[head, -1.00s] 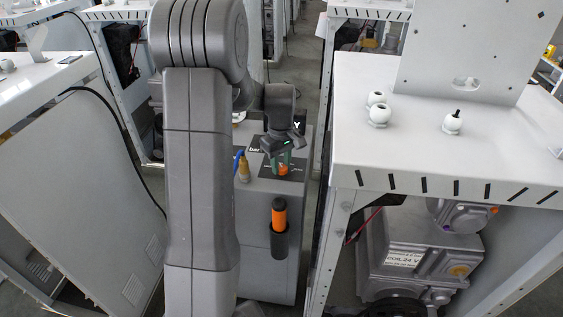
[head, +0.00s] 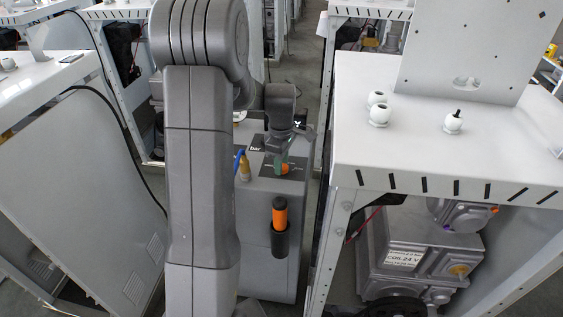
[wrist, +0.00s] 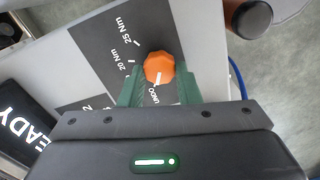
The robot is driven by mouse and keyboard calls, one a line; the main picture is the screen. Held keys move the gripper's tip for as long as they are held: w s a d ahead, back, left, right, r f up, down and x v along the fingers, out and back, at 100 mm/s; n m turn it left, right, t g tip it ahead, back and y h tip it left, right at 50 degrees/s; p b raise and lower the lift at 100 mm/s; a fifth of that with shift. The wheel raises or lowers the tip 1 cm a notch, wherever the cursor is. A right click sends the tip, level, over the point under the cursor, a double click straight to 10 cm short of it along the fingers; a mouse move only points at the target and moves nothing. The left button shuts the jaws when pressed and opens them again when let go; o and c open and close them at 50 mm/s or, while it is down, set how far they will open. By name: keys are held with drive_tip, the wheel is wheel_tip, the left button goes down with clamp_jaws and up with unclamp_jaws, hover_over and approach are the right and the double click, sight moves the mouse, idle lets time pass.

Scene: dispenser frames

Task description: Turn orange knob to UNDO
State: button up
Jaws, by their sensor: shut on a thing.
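The orange knob (wrist: 160,66) sits on a dark label plate (wrist: 128,52) on top of a grey cabinet. The plate is marked 25 Nm, 20 Nm and UNDO. The white line on the knob points toward the UNDO mark (wrist: 154,93) in the wrist view. My gripper (wrist: 160,80) is shut on the knob, with one green finger on each side of it. In the head view, my gripper (head: 282,163) is over the cabinet top and partly covers the knob (head: 287,168).
An orange and black tool handle (head: 279,225) stands in a holder on the cabinet's front. A blue hose with a brass fitting (head: 244,170) is left of the knob. A lit READY display (wrist: 22,128) is nearby. A white workbench (head: 440,150) stands close on the right.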

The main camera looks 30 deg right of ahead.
drive_tip(key=shift+r, duration=0.1)
drive_tip(key=o, duration=1)
wheel_tip(320, 180, up, 14)
drive_tip(key=shift+f, duration=0.15)
wheel_tip(320, 180, down, 14)
drive_tip(key=shift+r, duration=0.1)
idle(0.5)
idle(0.3)
